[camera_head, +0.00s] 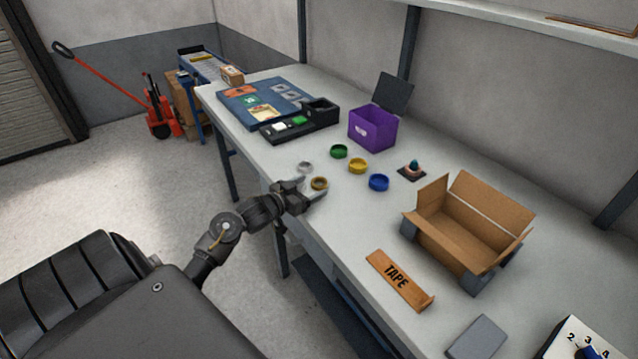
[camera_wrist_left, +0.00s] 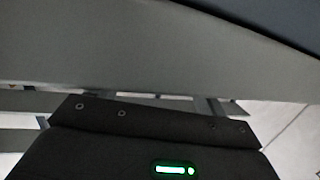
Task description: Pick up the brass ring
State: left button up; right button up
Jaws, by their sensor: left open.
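In the left wrist view, a dark housing with a green light fills the bottom, and neither the fingertips nor the ring shows. My right gripper is out of view.
A silver ring (camera_head: 305,167) lies just behind my left gripper. Green (camera_head: 339,151), yellow (camera_head: 358,166) and blue (camera_head: 378,182) rings lie farther back. A purple box (camera_head: 372,131), an open cardboard box (camera_head: 468,250) and a TAPE strip (camera_head: 399,278) also stand or lie on the table (camera_head: 345,222).

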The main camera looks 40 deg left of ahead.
aim_at(323, 179)
pick_arm(q)
jog(key=w, duration=0.3)
jog(key=shift+w+f, duration=0.15)
jog(key=shift+f, duration=0.2)
jog(key=shift+c, duration=0.2)
jog(key=c, duration=1.1)
jog(key=shift+r, duration=0.1)
